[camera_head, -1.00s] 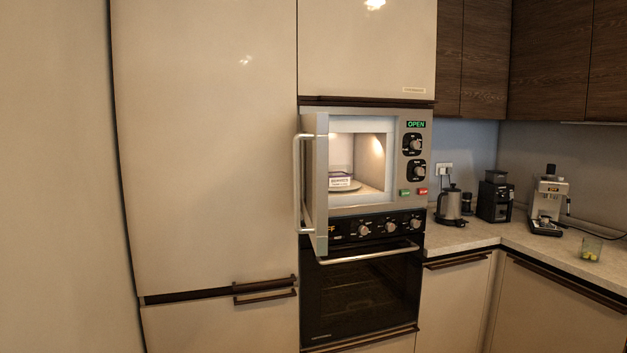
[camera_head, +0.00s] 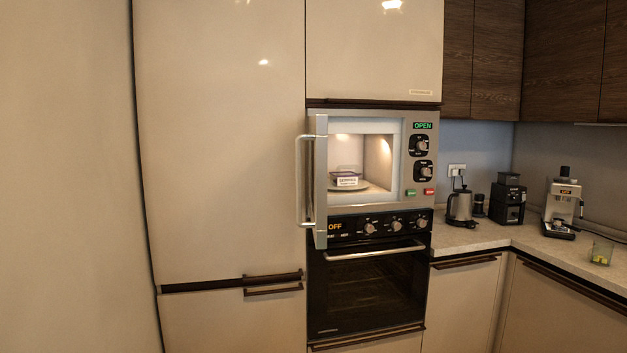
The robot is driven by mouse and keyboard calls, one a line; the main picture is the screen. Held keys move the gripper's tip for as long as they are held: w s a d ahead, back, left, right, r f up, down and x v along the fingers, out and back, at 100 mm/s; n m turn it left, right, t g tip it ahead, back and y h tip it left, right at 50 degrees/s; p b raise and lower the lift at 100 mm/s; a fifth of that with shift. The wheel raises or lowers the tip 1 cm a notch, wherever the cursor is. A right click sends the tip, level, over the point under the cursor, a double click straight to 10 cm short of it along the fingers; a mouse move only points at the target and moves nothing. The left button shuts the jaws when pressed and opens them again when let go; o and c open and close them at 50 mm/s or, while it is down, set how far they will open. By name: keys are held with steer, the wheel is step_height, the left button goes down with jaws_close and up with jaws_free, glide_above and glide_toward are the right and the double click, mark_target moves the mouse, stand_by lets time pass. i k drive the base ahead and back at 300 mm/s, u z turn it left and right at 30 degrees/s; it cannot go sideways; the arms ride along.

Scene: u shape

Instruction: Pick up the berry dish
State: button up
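The berry dish (camera_head: 347,180) is a small container with a dark purple top and a white label that seems to read "berries". It sits on the round plate inside the lit microwave (camera_head: 402,160). The microwave display reads "OPEN". Its door (camera_head: 318,180) stands swung open at the left side of the opening, with a long vertical handle. The door edge lies just left of the dish and does not cover it. My gripper is not in view.
An oven (camera_head: 365,285) with a horizontal handle is below the microwave. A tall cabinet (camera_head: 220,140) stands left. On the right counter (camera_head: 485,240) are a kettle (camera_head: 460,206), a grinder (camera_head: 508,200), a coffee machine (camera_head: 562,208) and a glass (camera_head: 602,252) with yellow-green contents.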

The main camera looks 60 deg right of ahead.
mark_target(338, 178)
steer(key=z, duration=0.85)
steer(key=k, duration=0.15)
steer(key=u, duration=2.25)
steer(key=k, duration=1.55)
steer(key=z, duration=1.3)
